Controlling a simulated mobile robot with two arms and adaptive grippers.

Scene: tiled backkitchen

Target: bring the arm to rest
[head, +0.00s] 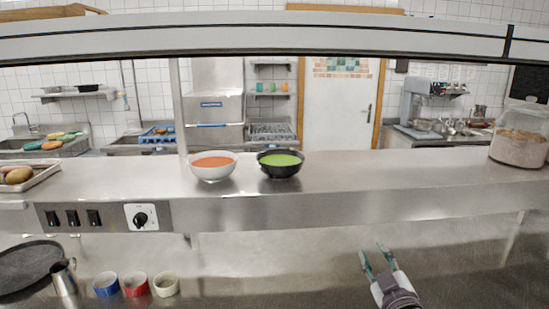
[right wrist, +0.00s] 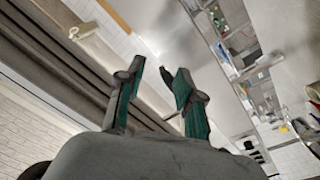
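My right gripper (head: 377,258) is at the lower right of the head view, above the lower steel counter and in front of the raised shelf. Its two fingers are spread apart with nothing between them. In the right wrist view the same gripper (right wrist: 158,92) shows its green-lined fingers apart and empty. My left gripper is not in the head view. A white bowl of orange soup (head: 213,172) and a black bowl of green soup (head: 281,168) stand side by side on the shelf, left of and beyond my right gripper.
The steel shelf (head: 400,172) spans the view, with a glass jar (head: 520,140) at its right end and a tray of potatoes (head: 35,178) at its left. Below stand a dark round pan (head: 28,266), a metal pitcher (head: 64,278) and small cups (head: 136,285). Counter around my right gripper is clear.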

